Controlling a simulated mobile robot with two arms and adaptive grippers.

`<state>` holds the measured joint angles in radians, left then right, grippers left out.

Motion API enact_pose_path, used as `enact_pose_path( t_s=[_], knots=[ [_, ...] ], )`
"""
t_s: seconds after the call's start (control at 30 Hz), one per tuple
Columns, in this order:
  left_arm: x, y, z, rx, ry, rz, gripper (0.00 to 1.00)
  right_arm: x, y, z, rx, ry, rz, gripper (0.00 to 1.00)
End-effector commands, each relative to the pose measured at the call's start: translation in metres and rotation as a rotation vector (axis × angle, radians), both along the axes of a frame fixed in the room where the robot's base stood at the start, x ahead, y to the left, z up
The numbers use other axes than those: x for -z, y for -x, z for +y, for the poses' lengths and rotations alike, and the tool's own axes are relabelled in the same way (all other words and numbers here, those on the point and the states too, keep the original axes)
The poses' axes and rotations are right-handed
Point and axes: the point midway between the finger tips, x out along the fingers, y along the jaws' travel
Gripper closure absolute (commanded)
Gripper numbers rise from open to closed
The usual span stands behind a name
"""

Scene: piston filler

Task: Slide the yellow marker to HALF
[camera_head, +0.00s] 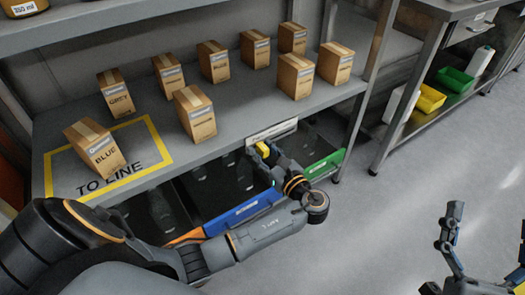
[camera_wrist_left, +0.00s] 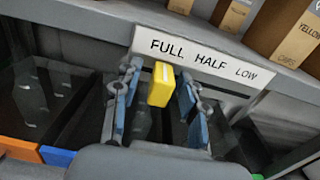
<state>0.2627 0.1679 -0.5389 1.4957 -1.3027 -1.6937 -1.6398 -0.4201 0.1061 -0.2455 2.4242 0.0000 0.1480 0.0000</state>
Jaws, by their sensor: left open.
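The yellow marker (camera_wrist_left: 161,84) sits at the lower edge of a white label strip (camera_wrist_left: 200,56) reading FULL, HALF, LOW on the shelf's front edge. The marker is below the word FULL, left of HALF. My left gripper (camera_wrist_left: 160,105) is open, with one finger on each side of the marker and a visible gap to each. In the head view the marker (camera_head: 263,149) shows just past my left gripper (camera_head: 268,160), under the label strip (camera_head: 271,132). My right gripper (camera_head: 450,240) is over the floor at the lower right, with its fingers apart and nothing between them.
Several cardboard boxes (camera_head: 194,112) stand on the shelf (camera_head: 235,92) above the strip. A blue-fronted bin (camera_head: 243,211) and a green-fronted bin (camera_head: 325,165) sit below it. The floor at right is clear.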

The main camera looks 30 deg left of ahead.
Motion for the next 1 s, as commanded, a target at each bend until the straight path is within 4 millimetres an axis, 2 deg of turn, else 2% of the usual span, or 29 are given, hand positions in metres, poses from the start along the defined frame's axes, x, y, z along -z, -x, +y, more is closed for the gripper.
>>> enact_pose_path(
  t_s=[0.27, 0.5, 0.77, 1.0],
  knots=[
    [0.0, -0.001, 0.001, 0.001, 0.0, 0.0, 0.58, -0.002, 0.001, 0.0, 0.0, -0.003, -0.009, 0.1],
    [0.0, -0.001, 0.001, 0.0, 0.0, 0.0, 1.0, -0.001, 0.001, 0.0, 0.0, -0.003, -0.007, 0.1],
    [0.0, -0.002, 0.0, 0.0, 0.0, 0.0, 1.0, -0.001, 0.001, 0.0, -0.001, -0.003, -0.007, 0.1],
    [0.001, -0.032, -0.012, -0.002, 0.001, -0.002, 1.0, -0.005, 0.006, -0.001, -0.002, -0.014, -0.047, 0.1]
  ],
)
